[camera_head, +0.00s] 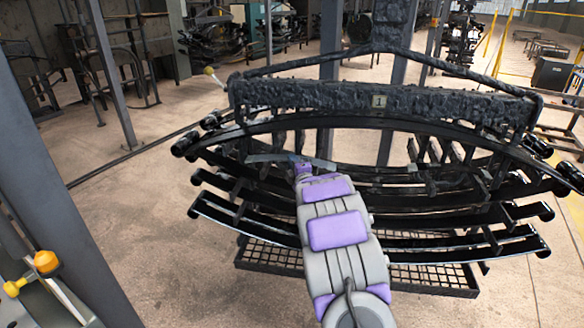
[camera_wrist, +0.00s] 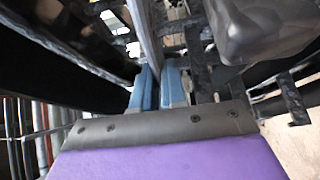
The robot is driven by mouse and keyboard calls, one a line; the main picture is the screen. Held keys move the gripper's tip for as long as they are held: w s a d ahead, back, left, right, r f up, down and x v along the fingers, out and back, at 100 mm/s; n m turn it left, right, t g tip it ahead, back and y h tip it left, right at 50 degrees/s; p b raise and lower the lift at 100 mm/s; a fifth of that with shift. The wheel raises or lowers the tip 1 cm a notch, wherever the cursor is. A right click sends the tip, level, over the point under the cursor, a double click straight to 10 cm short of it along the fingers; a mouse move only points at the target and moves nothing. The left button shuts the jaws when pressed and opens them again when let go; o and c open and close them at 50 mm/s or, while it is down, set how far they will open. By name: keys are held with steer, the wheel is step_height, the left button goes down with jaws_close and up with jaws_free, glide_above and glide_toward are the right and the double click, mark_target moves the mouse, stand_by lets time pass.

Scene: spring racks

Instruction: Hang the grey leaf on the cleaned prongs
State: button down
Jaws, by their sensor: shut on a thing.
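My gripper (camera_head: 303,166) is at the left part of the spring rack, in front of its upper leaves. In the wrist view its two blue fingers (camera_wrist: 159,86) are closed on a thin grey leaf (camera_wrist: 147,36), which stands on edge between them and runs away from the camera. In the head view the grey leaf (camera_head: 268,157) shows as a short pale strip across the gripper tip, just below the top black leaf. Dark prongs (camera_head: 425,150) show behind the top leaf at right of centre. Whether the grey leaf touches any prong cannot be told.
Several long curved black leaves (camera_head: 400,222) hang below, close around my arm. A mesh tray (camera_head: 425,278) lies underneath. A steel post (camera_head: 60,190) stands at left. Floor (camera_head: 150,215) is clear between post and rack.

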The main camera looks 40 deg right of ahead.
steer(key=shift+w+d+r, duration=0.15)
steer(key=shift+w+d, duration=0.15)
steer(key=shift+w+d+f, duration=0.1)
steer(key=shift+w+f, duration=0.05)
steer(key=shift+f, duration=0.05)
steer(key=shift+f+b, duration=1)
steer(key=shift+f, duration=0.15)
steer(key=c, duration=1.1)
jaws_free()
steer(key=shift+f, duration=0.1)
steer(key=shift+s, duration=0.2)
steer(key=v, duration=1.7)
steer(key=shift+p, duration=0.3)
